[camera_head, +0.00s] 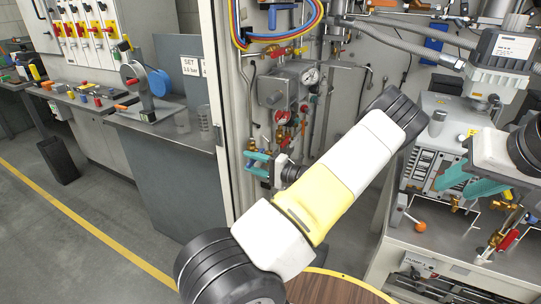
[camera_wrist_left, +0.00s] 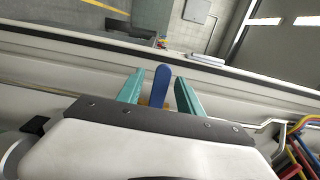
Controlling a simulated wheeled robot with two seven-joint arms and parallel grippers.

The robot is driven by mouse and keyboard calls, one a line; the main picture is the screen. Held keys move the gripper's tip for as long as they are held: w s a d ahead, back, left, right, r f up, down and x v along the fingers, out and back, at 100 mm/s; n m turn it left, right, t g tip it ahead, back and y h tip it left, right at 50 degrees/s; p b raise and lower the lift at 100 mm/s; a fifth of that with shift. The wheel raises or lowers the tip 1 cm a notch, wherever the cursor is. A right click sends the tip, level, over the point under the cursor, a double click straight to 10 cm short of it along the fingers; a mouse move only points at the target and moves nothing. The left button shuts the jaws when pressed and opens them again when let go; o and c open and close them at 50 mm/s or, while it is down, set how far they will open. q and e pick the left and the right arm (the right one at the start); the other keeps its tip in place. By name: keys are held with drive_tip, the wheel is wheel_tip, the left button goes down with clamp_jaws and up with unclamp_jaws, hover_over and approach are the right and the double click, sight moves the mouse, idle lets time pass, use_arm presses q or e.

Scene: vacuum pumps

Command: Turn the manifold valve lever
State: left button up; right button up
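A blue lever (camera_wrist_left: 161,85) stands upright between the two teal fingers of my left gripper (camera_wrist_left: 158,92) in the left wrist view. Narrow gaps show on both sides of it, so the gripper is open around the lever. A bit of orange-yellow shows at the lever's foot. In the head view my left gripper (camera_head: 258,164) is at the wall panel beside brass valve fittings, and I cannot make out the lever there. My right gripper (camera_head: 468,182) is at the right, its teal fingers apart and empty, in front of a grey instrument unit (camera_head: 440,150).
A pressure gauge (camera_head: 310,76) and red-handled valve (camera_head: 283,118) sit on the panel above my left gripper. Coloured hoses (camera_head: 275,37) hang higher up. A lever with an orange knob (camera_head: 420,227) stands below my right gripper.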

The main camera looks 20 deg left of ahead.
use_arm(q)
drive_tip(key=shift+d, duration=0.15)
drive_tip(key=shift+d, duration=0.85)
drive_tip(key=d, duration=0.6)
drive_tip(key=shift+s, duration=0.25)
idle(0.5)
